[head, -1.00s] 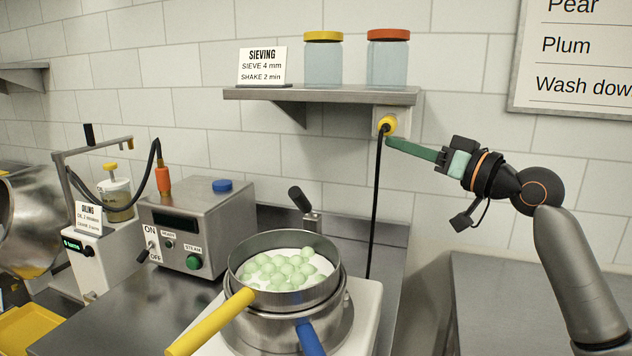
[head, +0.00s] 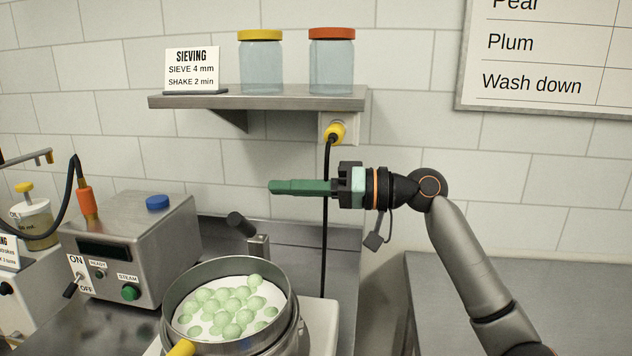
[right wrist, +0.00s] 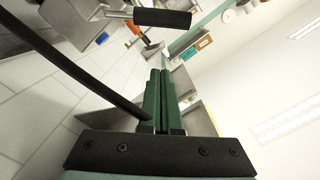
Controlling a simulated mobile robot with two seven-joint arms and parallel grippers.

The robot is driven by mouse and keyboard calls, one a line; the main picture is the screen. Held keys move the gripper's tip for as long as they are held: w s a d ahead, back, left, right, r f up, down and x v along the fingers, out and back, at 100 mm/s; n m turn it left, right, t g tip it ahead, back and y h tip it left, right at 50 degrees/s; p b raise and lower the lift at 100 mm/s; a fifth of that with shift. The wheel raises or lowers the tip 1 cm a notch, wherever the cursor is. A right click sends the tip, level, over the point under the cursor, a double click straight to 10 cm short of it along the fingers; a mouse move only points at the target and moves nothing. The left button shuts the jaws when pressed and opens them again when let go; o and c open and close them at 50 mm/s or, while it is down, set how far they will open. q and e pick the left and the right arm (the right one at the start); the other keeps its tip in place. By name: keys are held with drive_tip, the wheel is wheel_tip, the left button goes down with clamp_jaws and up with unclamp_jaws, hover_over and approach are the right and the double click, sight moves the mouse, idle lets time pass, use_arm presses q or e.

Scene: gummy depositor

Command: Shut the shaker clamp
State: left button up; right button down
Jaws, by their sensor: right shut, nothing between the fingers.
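The shaker clamp's black handle (head: 240,224) tilts up and to the left from its metal bracket (head: 259,247), behind the sieve stack. The handle also shows at the top of the right wrist view (right wrist: 162,18). The steel sieve (head: 186,288) holds pale green balls and sits on the shaker. My right gripper (head: 272,187) is shut and empty, its green fingers pointing left. In the head view it appears above and slightly right of the handle, apart from it. In the right wrist view its fingers (right wrist: 158,75) lie together. My left gripper is not in view.
A black cable hangs from a yellow plug (head: 335,133), passing behind my right fingers in the head view. A shelf (head: 270,101) with two jars is above. A steel control box (head: 150,246) stands left of the sieve. A bare steel counter (head: 540,300) is at right.

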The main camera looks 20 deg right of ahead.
sight(247, 229)
drive_tip(key=a+f, duration=0.3)
drive_tip(key=a, duration=0.1)
drive_tip(key=shift+s, duration=0.25)
drive_tip(key=shift+s+a, duration=0.1)
drive_tip(key=shift+s+a+f+n, duration=0.1)
drive_tip(key=shift+n, duration=0.2)
